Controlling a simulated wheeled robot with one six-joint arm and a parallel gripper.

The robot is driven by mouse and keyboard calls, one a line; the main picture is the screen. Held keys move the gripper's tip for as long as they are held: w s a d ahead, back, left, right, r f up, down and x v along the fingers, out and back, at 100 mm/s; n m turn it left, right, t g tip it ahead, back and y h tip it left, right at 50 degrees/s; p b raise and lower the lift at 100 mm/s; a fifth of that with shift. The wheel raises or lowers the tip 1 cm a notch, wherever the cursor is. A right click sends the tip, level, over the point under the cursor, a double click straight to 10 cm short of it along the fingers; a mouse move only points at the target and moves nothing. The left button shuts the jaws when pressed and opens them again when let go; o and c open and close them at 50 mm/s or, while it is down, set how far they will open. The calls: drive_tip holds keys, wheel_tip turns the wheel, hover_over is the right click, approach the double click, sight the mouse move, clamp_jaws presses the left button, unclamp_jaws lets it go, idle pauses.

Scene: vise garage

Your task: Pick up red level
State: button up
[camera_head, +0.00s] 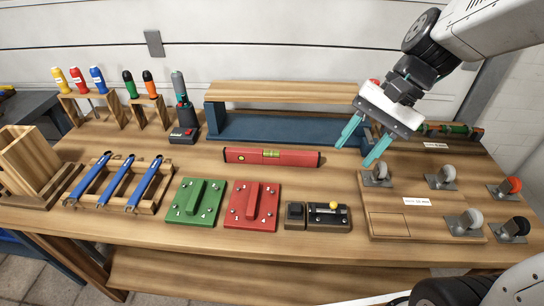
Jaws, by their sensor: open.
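The red level (240,156) lies flat on the workbench near its middle, long side running left to right. Nothing shows between the fingers. The level and the gripper look apart.
Behind the level stands a blue base with a wooden shelf (285,92). In front lie a green plate (183,214), a red plate (240,217) and a small black device (327,217). Several knobs on a wooden board (388,228) stand at right. Blue-handled tools (128,186) rest at left.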

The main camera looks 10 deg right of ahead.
drive_tip(key=w+f+m+y, duration=0.5)
drive_tip(key=w+f+m, duration=0.25)
drive_tip(key=w, duration=0.45)
drive_tip(key=m+t+y, duration=0.2)
drive_tip(key=m+t, duration=0.2)
drive_tip(key=m, duration=0.2)
approach(308, 153)
drive_tip(key=x, duration=0.3)
drive_tip(key=shift+w+a+f+m, duration=0.1)
drive_tip(key=shift+w+f+m, duration=0.05)
drive_tip(key=shift+f+m, duration=0.1)
drive_tip(key=shift+w+a+f+y, duration=0.1)
drive_tip(key=shift+a+f+y, duration=0.1)
drive_tip(key=shift+a+y, duration=0.1)
drive_tip(key=x, duration=0.7)
drive_tip(key=shift+r, duration=0.1)
clamp_jaws()
